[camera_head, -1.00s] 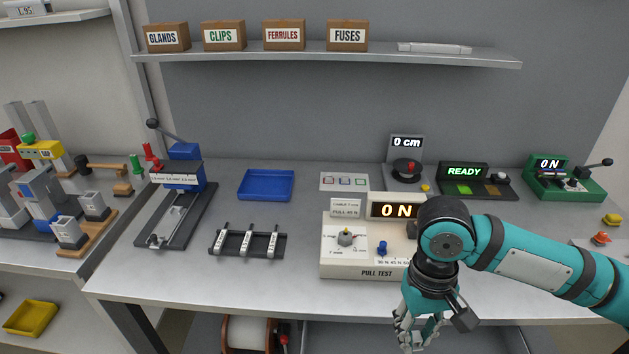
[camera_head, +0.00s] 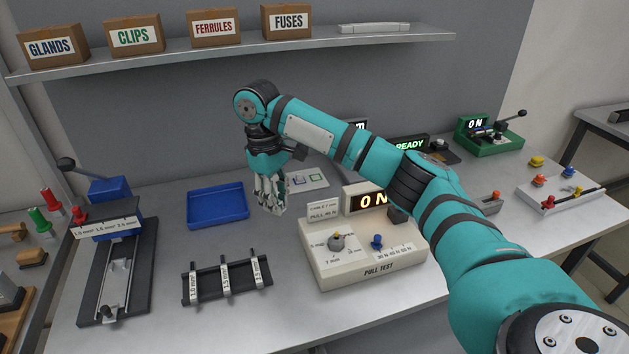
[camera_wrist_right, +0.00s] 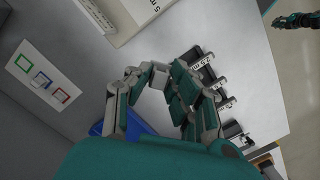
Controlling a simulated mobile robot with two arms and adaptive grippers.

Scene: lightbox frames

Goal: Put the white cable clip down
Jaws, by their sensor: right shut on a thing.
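My right gripper (camera_head: 270,193) is above the table between the blue tray and the pull tester, near the card with coloured squares (camera_head: 308,180). Its fingers point down. It is shut on a small pale thing, taken to be the white cable clip, mostly hidden by the fingers. In the right wrist view the fingertips (camera_wrist_right: 160,76) nearly meet, and the clip cannot be made out clearly there. The card (camera_wrist_right: 43,76) shows left of the fingers. A teal and black part, apparently my left gripper (camera_wrist_right: 293,20), shows small at the top right of the wrist view.
The blue tray (camera_head: 217,220) looks empty. The pull tester (camera_head: 362,263) stands right of the gripper, reading 0 N. A black rack (camera_head: 239,293) with several labelled pieces is in front. A crimping press (camera_head: 117,265) stands at left. The shelf (camera_head: 373,45) with boxes hangs above.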

